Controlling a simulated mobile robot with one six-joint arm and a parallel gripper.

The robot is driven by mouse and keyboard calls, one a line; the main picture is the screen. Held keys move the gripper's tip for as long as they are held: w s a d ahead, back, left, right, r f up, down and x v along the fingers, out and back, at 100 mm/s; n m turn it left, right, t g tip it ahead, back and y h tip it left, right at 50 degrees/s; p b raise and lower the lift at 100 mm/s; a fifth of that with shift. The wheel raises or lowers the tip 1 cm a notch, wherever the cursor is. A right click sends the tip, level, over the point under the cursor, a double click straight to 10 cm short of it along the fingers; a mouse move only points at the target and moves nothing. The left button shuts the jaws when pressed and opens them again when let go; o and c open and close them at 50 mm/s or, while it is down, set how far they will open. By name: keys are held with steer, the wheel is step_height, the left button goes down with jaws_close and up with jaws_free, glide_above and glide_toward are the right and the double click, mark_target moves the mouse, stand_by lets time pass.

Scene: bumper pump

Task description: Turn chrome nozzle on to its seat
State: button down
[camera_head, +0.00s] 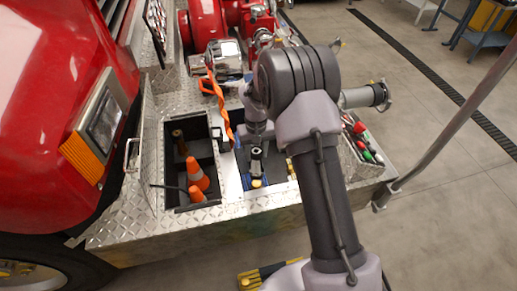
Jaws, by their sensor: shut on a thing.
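My arm reaches from the lower right over the silver bumper and bends down to its wrist. My gripper (256,141) is at the low end of the wrist, over the blue-lined compartment, with its fingers mostly hidden. A small dark and silver cylinder (256,160) stands tilted just below it and looks to be the chrome nozzle. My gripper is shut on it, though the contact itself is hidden. I cannot make out the seat or whether the nozzle touches it.
The left compartment holds orange cones (198,174) and a brass-topped post (178,136). The red pump (205,24) stands behind. A capped outlet (365,96) sticks out right of my arm. The red truck body (50,70) bounds the left.

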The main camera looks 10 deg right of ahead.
mark_target(256, 166)
steer(key=shift+w+f, duration=0.25)
steer(key=shift+f, duration=0.25)
steer(key=shift+s+f+b, duration=0.1)
steer(key=shift+f+b, duration=1.5)
steer(key=shift+f, duration=0.6)
steer(key=shift+f+b, duration=1.25)
steer(key=shift+f, duration=0.4)
steer(key=m+b, duration=0.1)
steer(key=m, duration=0.2)
steer(key=shift+f+b, duration=0.2)
steer(key=shift+b, duration=0.15)
steer(key=shift+r+m, duration=0.25)
steer(key=shift+m, duration=0.85)
